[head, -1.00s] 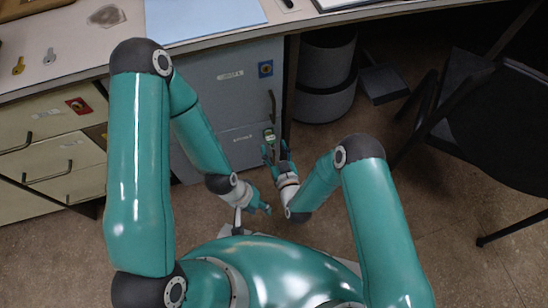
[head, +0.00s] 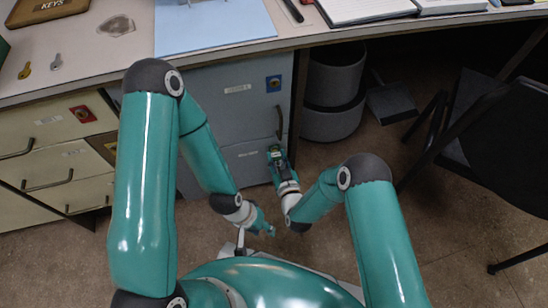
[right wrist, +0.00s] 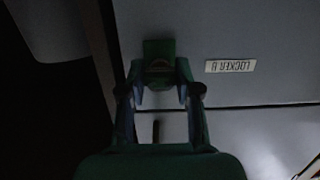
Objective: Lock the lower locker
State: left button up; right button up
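The lower locker (head: 247,168) is a grey-blue door under the desk, with a small white label. A label reading LOCKER B (right wrist: 230,66) appears upside down in the right wrist view. A green square lock plate (right wrist: 159,48) sits there, with a small rounded part at its lower middle. My right gripper (head: 275,151) is at this plate in the head view. In the right wrist view its fingers (right wrist: 160,82) are apart, one on each side of the rounded part; contact is unclear. My left gripper (head: 265,224) hangs low before the locker, its fingers too small to read.
The upper locker (head: 225,103) has a blue lock plate (head: 273,83) and a dark vertical handle (head: 280,121). Beige drawers (head: 60,150) stand at left. Yellow (head: 25,70) and grey (head: 56,60) keys lie on the desk. A chair (head: 500,130) stands right.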

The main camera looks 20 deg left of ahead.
grip_shut()
jog(key=shift+f+n+b, duration=0.1)
jog(key=shift+n+b, duration=0.4)
jog(key=shift+n, duration=0.5)
jog(key=shift+w+n+t+h, duration=0.15)
jog(key=shift+n+t+h, duration=0.15)
